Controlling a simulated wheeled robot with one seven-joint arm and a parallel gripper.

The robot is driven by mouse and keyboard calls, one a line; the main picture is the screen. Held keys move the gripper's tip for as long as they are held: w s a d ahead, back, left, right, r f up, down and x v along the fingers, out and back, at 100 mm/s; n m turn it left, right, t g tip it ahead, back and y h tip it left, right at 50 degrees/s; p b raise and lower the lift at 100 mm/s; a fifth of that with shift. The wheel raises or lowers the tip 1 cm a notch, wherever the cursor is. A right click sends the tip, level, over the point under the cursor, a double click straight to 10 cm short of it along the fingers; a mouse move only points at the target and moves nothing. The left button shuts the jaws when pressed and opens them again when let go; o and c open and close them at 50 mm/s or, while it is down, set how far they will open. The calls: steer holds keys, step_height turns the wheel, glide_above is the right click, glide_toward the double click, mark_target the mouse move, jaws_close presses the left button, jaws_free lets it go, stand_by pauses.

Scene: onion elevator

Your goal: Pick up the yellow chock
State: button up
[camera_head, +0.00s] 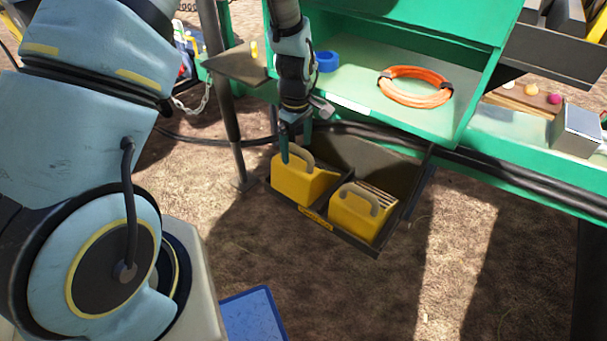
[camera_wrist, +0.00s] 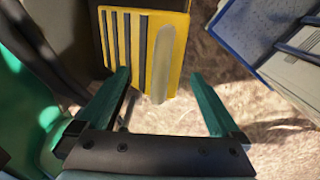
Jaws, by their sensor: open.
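Two yellow chocks with grey handles sit side by side in a dark open tray (camera_head: 347,240): the left chock (camera_head: 297,183) and the right chock (camera_head: 356,214). My gripper (camera_head: 296,150) is over the left chock, pointing down, with its green fingers at the handle's height. In the wrist view my gripper (camera_wrist: 160,73) is open, fingers wide apart. A yellow chock (camera_wrist: 178,45) with dark ribs and a grey handle (camera_wrist: 162,65) lies ahead, the handle's end between the fingertips, touching neither. Exact depth around the handle is hard to tell.
A green cabinet shelf (camera_head: 350,93) stands above and behind the tray, holding an orange cable coil (camera_head: 415,87) and a blue ring (camera_head: 327,61). A dark post (camera_head: 231,130) stands left of the tray. Black hoses run behind it. The ground to the right front is clear.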

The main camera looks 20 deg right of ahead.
mark_target(297, 164)
steer(key=f, duration=0.5)
steer(key=shift+s+a, duration=0.1)
steer(key=shift+s, duration=0.1)
jaws_close()
steer(key=shift+r, duration=0.15)
stand_by(0.4)
